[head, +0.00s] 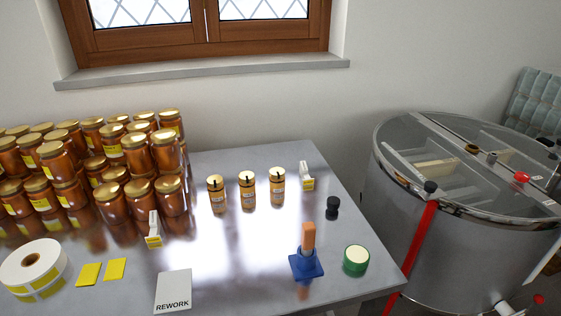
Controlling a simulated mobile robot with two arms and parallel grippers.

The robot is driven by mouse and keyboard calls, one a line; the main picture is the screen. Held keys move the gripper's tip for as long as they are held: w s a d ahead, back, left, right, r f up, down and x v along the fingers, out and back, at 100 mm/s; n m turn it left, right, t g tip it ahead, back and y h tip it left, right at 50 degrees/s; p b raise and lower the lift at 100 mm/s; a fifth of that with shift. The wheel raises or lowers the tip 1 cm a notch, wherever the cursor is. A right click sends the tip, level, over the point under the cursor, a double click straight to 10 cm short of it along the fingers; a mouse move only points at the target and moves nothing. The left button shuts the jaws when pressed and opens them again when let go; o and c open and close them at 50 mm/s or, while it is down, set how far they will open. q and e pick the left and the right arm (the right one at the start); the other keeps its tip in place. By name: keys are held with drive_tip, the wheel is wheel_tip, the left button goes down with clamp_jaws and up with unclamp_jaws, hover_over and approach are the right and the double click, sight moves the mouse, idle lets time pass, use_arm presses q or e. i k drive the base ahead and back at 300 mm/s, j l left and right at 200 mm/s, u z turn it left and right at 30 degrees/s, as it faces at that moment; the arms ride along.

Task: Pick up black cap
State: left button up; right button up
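A small black cap-like piece (332,208) stands on the grey metal table near its right edge. It has a rounded top and a wider lower part, and nothing touches it. A similar black knob (430,187) sits at the rim of the steel tank, at the top of a red strip. Neither of my grippers shows in the head view.
Left of the black cap stand several jars (247,191) and a small white-yellow box (306,176). In front are a blue stand with an orange piece (306,264) and a green-edged roll (356,260). The steel tank (460,240) stands right of the table.

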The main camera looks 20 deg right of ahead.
sight(333, 202)
drive_tip(key=z, duration=1.15)
